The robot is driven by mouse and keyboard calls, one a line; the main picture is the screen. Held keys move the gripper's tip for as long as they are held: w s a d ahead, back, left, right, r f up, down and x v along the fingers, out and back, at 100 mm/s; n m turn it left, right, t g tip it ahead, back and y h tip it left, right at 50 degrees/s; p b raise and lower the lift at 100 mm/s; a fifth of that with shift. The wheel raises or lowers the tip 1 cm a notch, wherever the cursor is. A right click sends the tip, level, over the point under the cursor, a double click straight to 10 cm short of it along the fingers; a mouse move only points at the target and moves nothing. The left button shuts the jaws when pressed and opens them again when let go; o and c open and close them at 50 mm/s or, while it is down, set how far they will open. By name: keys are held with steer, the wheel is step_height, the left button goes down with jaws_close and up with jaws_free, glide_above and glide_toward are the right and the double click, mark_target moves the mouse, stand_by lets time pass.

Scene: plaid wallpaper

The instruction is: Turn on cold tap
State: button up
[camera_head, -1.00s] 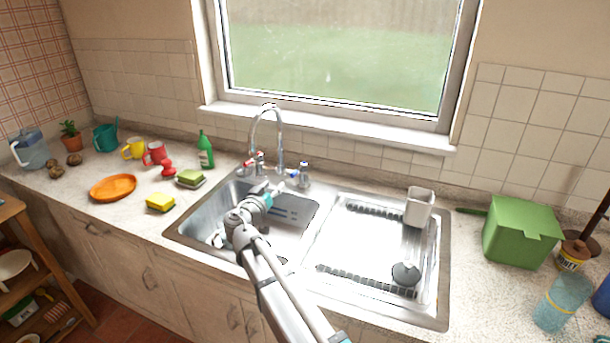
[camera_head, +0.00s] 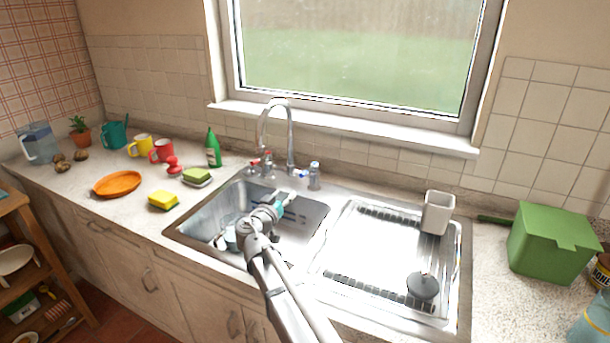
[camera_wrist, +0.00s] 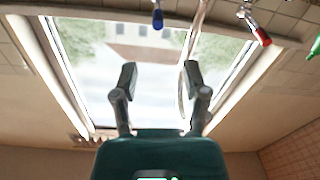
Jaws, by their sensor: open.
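The cold tap has a blue-ended handle (camera_head: 300,174), right of the tall curved chrome spout (camera_head: 291,140) at the back of the sink. The red-ended hot tap handle (camera_head: 256,162) is on the spout's left. My gripper (camera_head: 289,197) is over the left basin, in front of and below the blue handle and apart from it. In the wrist view, my gripper (camera_wrist: 159,74) has two spread fingers with nothing between them. The blue handle (camera_wrist: 157,16) lies above the fingertips there, roughly centred between them. The red handle (camera_wrist: 263,38) is to the right.
A soap bottle (camera_head: 314,178) stands close to the right of the blue handle. A green bottle (camera_head: 213,150) stands left of the taps. The window sill (camera_head: 340,128) is behind them.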

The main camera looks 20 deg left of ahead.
mark_target(304, 174)
steer(key=shift+w+d, duration=0.1)
steer(key=shift+w, duration=0.1)
steer(key=w, duration=1.3)
steer(key=shift+w+d, duration=0.3)
steer(key=shift+c, duration=0.3)
jaws_close()
